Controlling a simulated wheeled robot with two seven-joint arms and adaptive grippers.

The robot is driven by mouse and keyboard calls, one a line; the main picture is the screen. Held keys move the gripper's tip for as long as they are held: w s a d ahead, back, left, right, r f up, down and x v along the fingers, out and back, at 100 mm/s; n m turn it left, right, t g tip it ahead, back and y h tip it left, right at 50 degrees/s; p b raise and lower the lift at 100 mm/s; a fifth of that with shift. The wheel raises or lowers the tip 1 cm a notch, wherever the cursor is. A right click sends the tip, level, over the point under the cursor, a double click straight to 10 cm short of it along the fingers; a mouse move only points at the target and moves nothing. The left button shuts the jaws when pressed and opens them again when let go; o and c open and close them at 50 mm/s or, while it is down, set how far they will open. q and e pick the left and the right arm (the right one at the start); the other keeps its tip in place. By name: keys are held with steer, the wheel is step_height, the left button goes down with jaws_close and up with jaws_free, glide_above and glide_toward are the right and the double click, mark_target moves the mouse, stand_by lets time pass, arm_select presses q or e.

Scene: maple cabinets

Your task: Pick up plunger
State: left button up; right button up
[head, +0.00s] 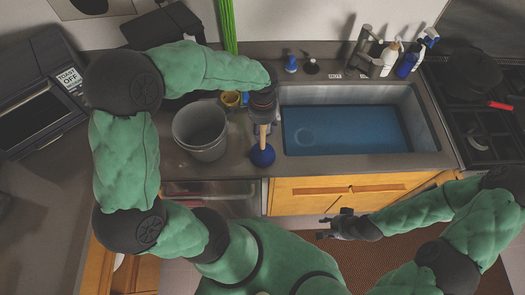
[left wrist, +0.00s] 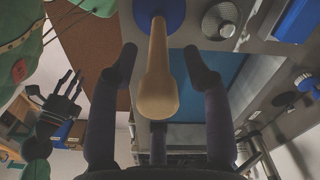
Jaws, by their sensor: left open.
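The plunger, with its blue rubber cup (head: 262,155) and pale wooden handle (head: 263,133), stands on the counter left of the sink. My left gripper (head: 263,112) is above it, by the top of the handle; its fingertips are hard to make out in the head view. In the left wrist view, the handle (left wrist: 158,80) lies between the spread fingers of my left gripper (left wrist: 159,55), with visible gaps on both sides. The blue cup (left wrist: 160,14) shows beyond. My right gripper (head: 335,224) is empty and apart from the plunger, in front of the cabinets, its fingers apart.
A grey bucket (head: 201,128) stands close left of the plunger. The sink (head: 345,128) with a blue basin floor is on the right. Bottles (head: 390,58) stand behind it, and a stove (head: 488,120) is at the far right.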

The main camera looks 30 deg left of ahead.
mark_target(263, 134)
arm_select(q)
steer(key=shift+f, duration=1.95)
jaws_close()
steer(key=shift+r, duration=0.15)
